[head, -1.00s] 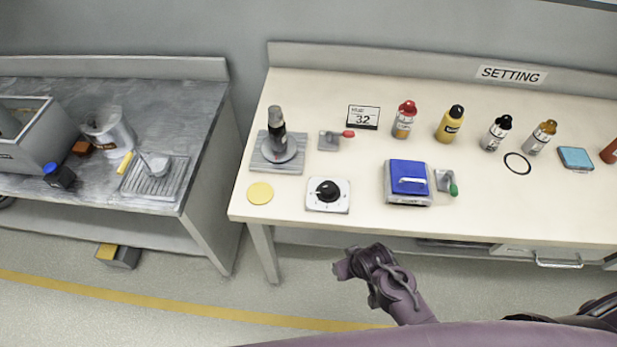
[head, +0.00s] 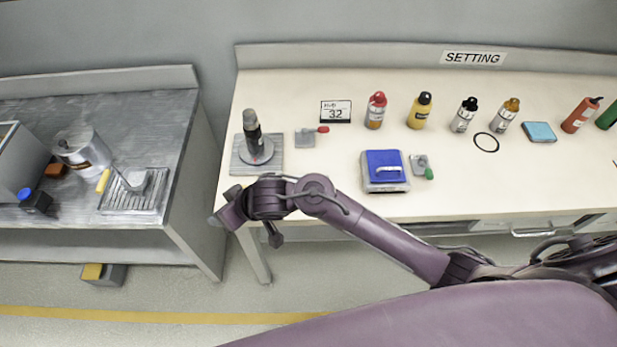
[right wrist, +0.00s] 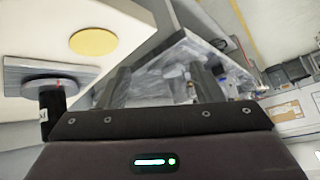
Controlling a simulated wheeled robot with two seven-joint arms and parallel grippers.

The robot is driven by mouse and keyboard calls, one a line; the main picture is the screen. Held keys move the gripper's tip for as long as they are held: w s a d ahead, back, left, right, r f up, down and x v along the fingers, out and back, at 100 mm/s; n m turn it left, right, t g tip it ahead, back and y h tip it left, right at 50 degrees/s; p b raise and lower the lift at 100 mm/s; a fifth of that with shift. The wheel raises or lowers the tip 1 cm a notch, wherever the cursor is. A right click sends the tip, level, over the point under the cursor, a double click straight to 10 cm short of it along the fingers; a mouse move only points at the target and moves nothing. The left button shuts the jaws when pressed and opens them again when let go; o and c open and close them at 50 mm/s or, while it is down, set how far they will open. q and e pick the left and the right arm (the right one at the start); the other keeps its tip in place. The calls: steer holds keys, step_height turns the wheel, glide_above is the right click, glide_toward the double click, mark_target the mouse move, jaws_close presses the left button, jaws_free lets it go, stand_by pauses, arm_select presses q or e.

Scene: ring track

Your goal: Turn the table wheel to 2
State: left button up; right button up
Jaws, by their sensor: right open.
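A grey square base with a round grey disc (head: 258,150) sits at the left end of the cream table. A dark bottle-like post (head: 252,127) stands on the disc. In the right wrist view the disc (right wrist: 55,84) shows a small red mark; no numbers are readable on it. My right gripper (head: 224,216) is at the table's front left corner, in front of the disc and apart from it. In the right wrist view its two fingers (right wrist: 160,82) are spread and empty. The black-knobbed white dial is hidden behind my right arm. My left gripper is out of view.
A yellow disc (right wrist: 93,42) lies near the table's front left. A grey bench (head: 170,125) is on the left.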

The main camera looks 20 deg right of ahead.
steer(key=w+d+g+h, duration=0.1)
steer(key=d, duration=0.2)
steer(key=w+d+g+h, duration=0.1)
steer(key=d, duration=0.1)
steer(key=w+d+f+g+h, duration=0.1)
steer(key=d+g, duration=0.1)
steer(key=d, duration=0.1)
steer(key=shift+d+p, duration=0.35)
steer(key=w+d+r+m+h, duration=0.1)
steer(key=d, duration=0.3)
steer(key=d+r+m+g+h, duration=0.1)
steer(key=d, duration=0.3)
steer(key=w+d+r+m+h, duration=0.1)
steer(key=d+m, duration=0.1)
steer(key=d, duration=0.2)
steer(key=shift+w+r, duration=0.2)
steer(key=shift+w, duration=0.15)
steer(key=shift+d+f, duration=0.15)
steer(key=shift+d, duration=0.1)
step_height(320, 180, down, 7)
steer(key=shift+a+f+p, duration=0.15)
steer(key=shift+p, duration=0.5)
steer(key=c, duration=1)
